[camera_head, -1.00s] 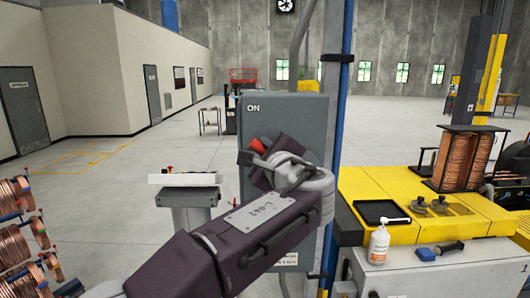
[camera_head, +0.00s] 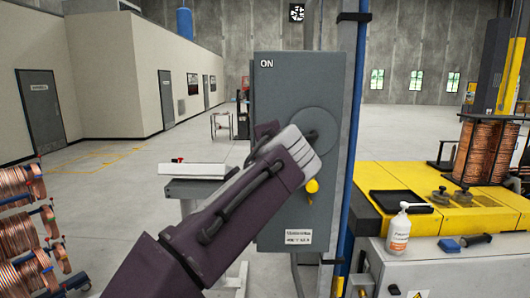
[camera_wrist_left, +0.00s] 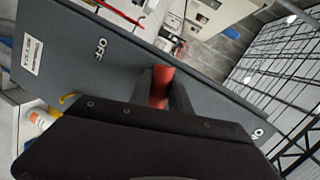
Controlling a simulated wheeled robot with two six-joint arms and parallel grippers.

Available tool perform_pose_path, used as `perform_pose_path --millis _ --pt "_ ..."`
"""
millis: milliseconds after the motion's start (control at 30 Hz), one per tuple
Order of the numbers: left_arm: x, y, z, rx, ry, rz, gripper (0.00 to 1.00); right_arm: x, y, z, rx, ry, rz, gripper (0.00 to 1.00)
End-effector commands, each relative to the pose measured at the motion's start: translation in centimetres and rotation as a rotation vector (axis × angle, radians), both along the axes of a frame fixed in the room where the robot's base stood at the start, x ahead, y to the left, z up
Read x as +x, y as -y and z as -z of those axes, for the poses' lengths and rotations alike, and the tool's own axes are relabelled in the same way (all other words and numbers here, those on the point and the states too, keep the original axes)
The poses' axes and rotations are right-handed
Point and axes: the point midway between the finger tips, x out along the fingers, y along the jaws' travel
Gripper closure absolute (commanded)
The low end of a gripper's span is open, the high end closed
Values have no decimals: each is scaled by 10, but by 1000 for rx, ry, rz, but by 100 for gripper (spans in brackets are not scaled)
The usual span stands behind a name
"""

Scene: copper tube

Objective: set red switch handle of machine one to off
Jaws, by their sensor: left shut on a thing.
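The grey switch box (camera_head: 285,85) of the machine stands at the centre of the head view, with ON printed at its top left and a round grey disc (camera_head: 318,120) on its front. In the left wrist view, the red switch handle (camera_wrist_left: 162,80) stands between the dark fingers of my left gripper (camera_wrist_left: 161,92), which is shut on it. The handle lies between the OFF label (camera_wrist_left: 101,48) and the ON label (camera_wrist_left: 258,132). In the head view, my left arm hides the handle and the OFF label. My right gripper is not in view.
A yellow knob (camera_head: 312,186) sits low on the box front. A blue column (camera_head: 352,140) stands right behind the box. To the right is a yellow-topped bench (camera_head: 455,212) with a white bottle (camera_head: 399,230). Copper coils (camera_head: 20,235) are at the left.

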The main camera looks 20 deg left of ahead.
Motion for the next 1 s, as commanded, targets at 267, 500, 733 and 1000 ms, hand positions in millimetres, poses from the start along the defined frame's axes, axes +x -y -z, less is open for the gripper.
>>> perform_pose_path --millis 267,500,733,1000 --pt "3 10 33 -231 64 -2 100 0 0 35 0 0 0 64" --pt "6 20 47 -381 104 -3 100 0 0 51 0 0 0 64" --pt "8 27 54 -467 127 -4 100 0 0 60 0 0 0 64" --pt "9 30 56 -504 136 -5 100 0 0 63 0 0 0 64"
